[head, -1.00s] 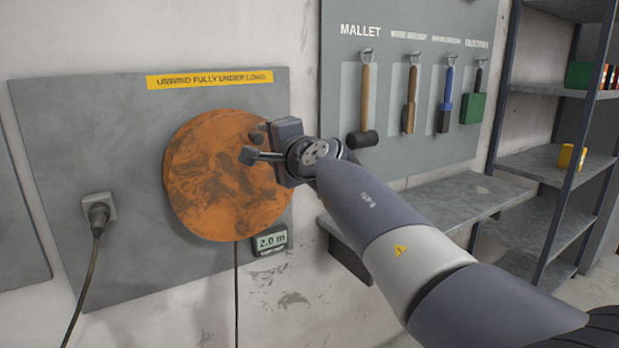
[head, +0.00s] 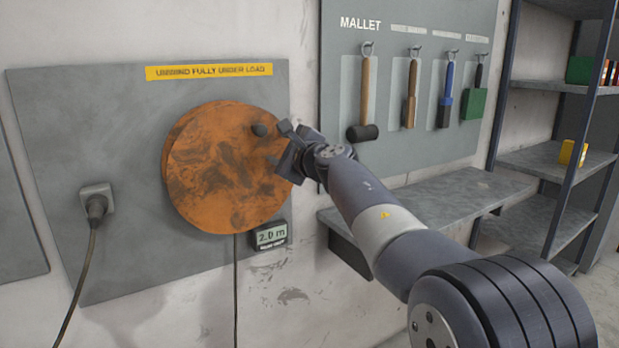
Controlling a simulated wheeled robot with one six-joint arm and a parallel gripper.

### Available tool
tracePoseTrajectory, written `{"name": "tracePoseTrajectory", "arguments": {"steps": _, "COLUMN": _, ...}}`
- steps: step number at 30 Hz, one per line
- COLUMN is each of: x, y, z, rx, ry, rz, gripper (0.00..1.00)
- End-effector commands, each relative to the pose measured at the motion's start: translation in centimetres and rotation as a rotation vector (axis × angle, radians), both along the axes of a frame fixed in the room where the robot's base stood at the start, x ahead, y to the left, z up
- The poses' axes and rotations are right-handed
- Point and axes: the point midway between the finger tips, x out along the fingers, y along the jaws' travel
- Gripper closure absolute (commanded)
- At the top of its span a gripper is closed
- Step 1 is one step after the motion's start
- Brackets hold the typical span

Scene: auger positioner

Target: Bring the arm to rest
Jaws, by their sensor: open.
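My gripper (head: 283,146) is at the right edge of a round orange-brown disc (head: 218,180) on a grey wall panel. The gripper is open and holds nothing that I can see.
A display (head: 271,235) reading 2.0 m sits below the disc. A plugged cable (head: 95,215) hangs at left. A mallet (head: 363,110) and other tools hang on a board at right, above a grey shelf (head: 450,205). A shelving rack (head: 545,160) stands far right.

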Motion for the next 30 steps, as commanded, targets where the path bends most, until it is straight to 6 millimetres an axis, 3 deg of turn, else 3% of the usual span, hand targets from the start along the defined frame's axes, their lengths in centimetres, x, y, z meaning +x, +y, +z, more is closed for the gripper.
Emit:
{"name": "tracePoseTrajectory", "arguments": {"steps": 1, "x": 0.2, "y": -0.4, "z": -1.1, "rx": 0.053, "ry": 0.034, "rz": -0.002, "gripper": 0.54}}
{"name": "tracePoseTrajectory", "arguments": {"steps": 16, "x": 0.6, "y": -0.9, "z": -7.5, "rx": 0.592, "ry": 0.365, "rz": 0.0, "gripper": 0.54}}
{"name": "tracePoseTrajectory", "arguments": {"steps": 21, "x": 0.4, "y": -0.6, "z": -8.6, "rx": 0.705, "ry": 0.434, "rz": 0.001, "gripper": 0.54}}
{"name": "tracePoseTrajectory", "arguments": {"steps": 30, "x": 0.3, "y": -0.4, "z": -9.1, "rx": 0.762, "ry": 0.468, "rz": 0.0, "gripper": 0.54}}
